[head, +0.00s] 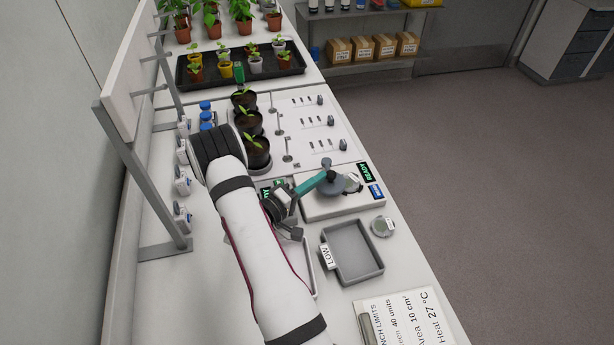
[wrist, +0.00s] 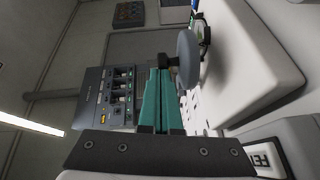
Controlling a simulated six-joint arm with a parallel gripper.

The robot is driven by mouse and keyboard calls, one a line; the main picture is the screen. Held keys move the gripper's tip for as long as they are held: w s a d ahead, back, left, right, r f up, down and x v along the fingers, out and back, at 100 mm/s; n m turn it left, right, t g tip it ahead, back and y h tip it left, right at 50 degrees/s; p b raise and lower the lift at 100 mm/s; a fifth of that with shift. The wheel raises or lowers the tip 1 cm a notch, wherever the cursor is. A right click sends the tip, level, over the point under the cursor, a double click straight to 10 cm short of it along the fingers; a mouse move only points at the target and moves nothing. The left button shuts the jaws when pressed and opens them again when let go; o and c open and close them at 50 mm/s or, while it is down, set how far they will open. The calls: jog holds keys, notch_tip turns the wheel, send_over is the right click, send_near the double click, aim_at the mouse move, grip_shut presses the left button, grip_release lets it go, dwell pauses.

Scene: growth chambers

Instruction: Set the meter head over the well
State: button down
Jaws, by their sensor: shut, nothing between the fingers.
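A white meter unit (head: 345,207) with a green READY display (head: 364,171) stands on the bench. Over it is a grey, disc-shaped meter head (head: 334,188) with a dark stub; the disc also shows in the wrist view (wrist: 188,60). A small pale dish or jar (head: 353,183) sits beside the disc, on the unit. I cannot make out the well itself. My gripper (head: 325,174) has teal fingers, shut and empty, with tips right by the meter head's dark stub (wrist: 166,61). I cannot tell whether they touch it.
A grey tray labelled LOW (head: 377,276) and a round labelled dish (head: 382,227) are in front of the unit. Potted seedlings (head: 256,152) stand behind my arm, beside a white panel (head: 318,120) with small posts. A limits card (head: 405,315) lies near the front.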

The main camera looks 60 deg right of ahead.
aim_at(333, 190)
jog(key=s, duration=0.1)
jog(key=s+d, duration=0.1)
jog(key=s, duration=0.2)
jog(key=shift+d, duration=0.35)
jog(key=shift+s+d, duration=1.15)
jog(key=shift+d, duration=0.15)
jog(key=v, duration=1.5)
jog(key=shift+a, duration=0.4)
jog(key=shift+r, duration=0.1)
